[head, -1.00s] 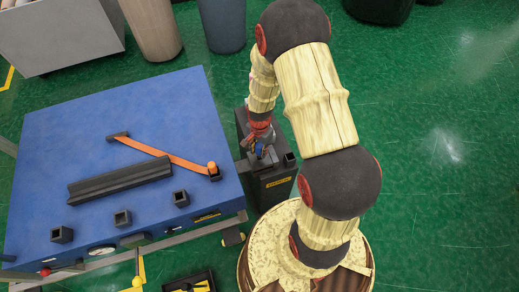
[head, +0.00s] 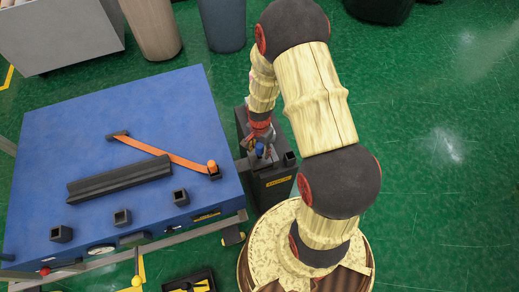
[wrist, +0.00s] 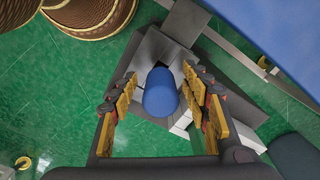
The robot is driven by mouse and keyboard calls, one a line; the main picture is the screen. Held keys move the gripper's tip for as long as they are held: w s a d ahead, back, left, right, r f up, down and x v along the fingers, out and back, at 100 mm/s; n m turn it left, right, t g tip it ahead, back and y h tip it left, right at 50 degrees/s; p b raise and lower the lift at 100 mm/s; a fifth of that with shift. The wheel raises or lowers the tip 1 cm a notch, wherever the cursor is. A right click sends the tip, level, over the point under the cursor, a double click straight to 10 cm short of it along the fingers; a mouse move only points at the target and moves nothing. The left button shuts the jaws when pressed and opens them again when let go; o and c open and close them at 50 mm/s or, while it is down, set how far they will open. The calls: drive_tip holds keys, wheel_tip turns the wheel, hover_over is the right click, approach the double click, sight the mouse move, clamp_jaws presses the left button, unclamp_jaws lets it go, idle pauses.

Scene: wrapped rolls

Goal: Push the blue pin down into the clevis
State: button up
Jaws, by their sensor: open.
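The blue pin (wrist: 161,92) stands in the grey clevis (wrist: 152,48) in the wrist view, its rounded top towards the camera. In the head view the pin (head: 260,149) shows as a small blue spot on top of the dark stand. How deep it sits cannot be told. My gripper (wrist: 160,76) is open, with one finger on each side of the pin and visible gaps between. In the head view my gripper (head: 261,135) is partly hidden by my arm, just behind the pin.
The clevis sits on a dark stand (head: 272,190) with a yellow label. A blue-topped table (head: 190,110) to its left holds a black ribbed bar (head: 120,180), an orange strap (head: 160,153) and several black square sockets. A grey bin (head: 222,22) stands behind. Green floor is clear at right.

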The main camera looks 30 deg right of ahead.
wheel_tip(320, 180, up, 12)
idle(0.5)
idle(0.5)
drive_tip(key=shift+s+a+n, duration=0.1)
drive_tip(key=shift+s+n, duration=0.25)
drive_tip(key=shift+n, duration=0.35)
drive_tip(key=s+a+r+n+t, duration=0.2)
drive_tip(key=s+a+r+n, duration=0.1)
drive_tip(key=r, duration=0.7)
drive_tip(key=s+a+r+n+t, duration=0.1)
drive_tip(key=s+a+r+n, duration=0.3)
drive_tip(key=r, duration=0.6)
drive_tip(key=s+a+r+n+t, duration=0.2)
drive_tip(key=s+r+n, duration=0.3)
drive_tip(key=r, duration=0.5)
drive_tip(key=shift+s+a+r+n+t, duration=0.35)
drive_tip(key=shift+s+a, duration=0.3)
drive_tip(key=shift+a, duration=0.2)
